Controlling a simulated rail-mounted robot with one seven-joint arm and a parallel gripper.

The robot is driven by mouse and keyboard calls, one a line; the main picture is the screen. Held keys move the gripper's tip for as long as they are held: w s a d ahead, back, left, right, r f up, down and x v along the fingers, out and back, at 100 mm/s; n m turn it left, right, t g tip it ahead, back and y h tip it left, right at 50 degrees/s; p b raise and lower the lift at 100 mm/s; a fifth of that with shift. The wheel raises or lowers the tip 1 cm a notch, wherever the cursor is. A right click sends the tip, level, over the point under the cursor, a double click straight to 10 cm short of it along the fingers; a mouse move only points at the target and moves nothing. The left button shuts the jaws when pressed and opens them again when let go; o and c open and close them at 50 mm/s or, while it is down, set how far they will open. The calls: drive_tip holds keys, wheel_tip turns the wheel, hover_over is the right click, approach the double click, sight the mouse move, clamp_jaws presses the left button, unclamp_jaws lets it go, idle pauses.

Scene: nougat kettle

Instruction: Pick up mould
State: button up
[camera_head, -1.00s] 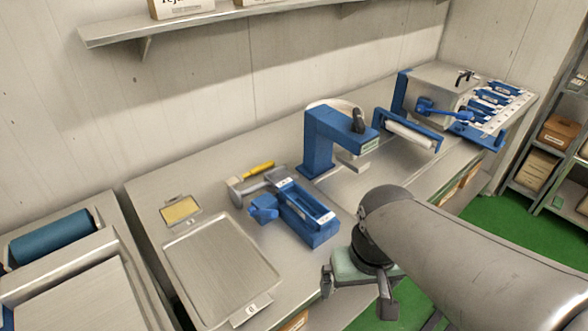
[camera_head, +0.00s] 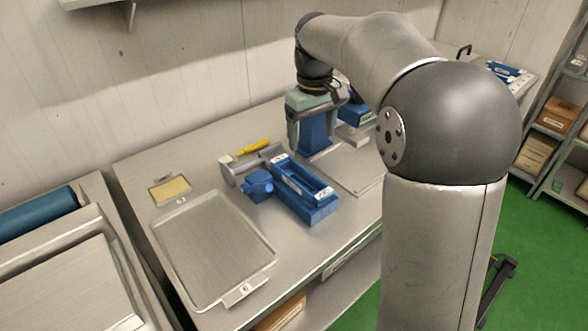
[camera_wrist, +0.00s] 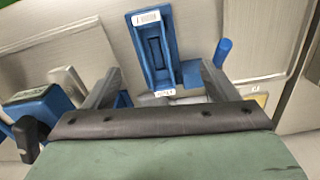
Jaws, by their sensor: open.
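The mould, a blue rectangular trough with white labels (camera_head: 318,212), sits on the steel table in the head view. In the wrist view the mould (camera_wrist: 144,62) is at the top centre, beyond the fingers. My gripper (camera_head: 316,138) is raised above the table in the head view, behind the mould and in front of the blue press column. In the wrist view my gripper (camera_wrist: 158,84) has its two fingers spread wide with nothing between them.
A blue knobbed piece (camera_head: 258,186) and a yellow-handled hammer-like tool (camera_head: 252,147) lie close to the mould. A steel tray (camera_head: 213,250) and a small yellow-filled tray (camera_head: 171,190) are to the left. The blue press (camera_head: 316,132) stands behind; its plate is to the right.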

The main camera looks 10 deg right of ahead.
drive_tip(key=w+a+f+n+b, duration=0.1)
drive_tip(key=w+f, duration=0.1)
drive_tip(key=w, duration=0.4)
approach(300, 175)
drive_tip(key=s, duration=0.1)
drive_tip(key=s+f, duration=0.1)
drive_tip(key=s, duration=0.1)
drive_tip(key=shift+s+a+f, duration=0.15)
drive_tip(key=shift+a+f, duration=0.05)
drive_tip(key=shift+f, duration=0.1)
drive_tip(key=shift+a+f+p, duration=0.1)
drive_tip(key=shift+f+p, duration=0.75)
drive_tip(key=shift+f, duration=1.85)
drive_tip(key=c, duration=1.1)
drive_tip(key=shift+c, duration=0.8)
drive_tip(key=shift+r, duration=0.1)
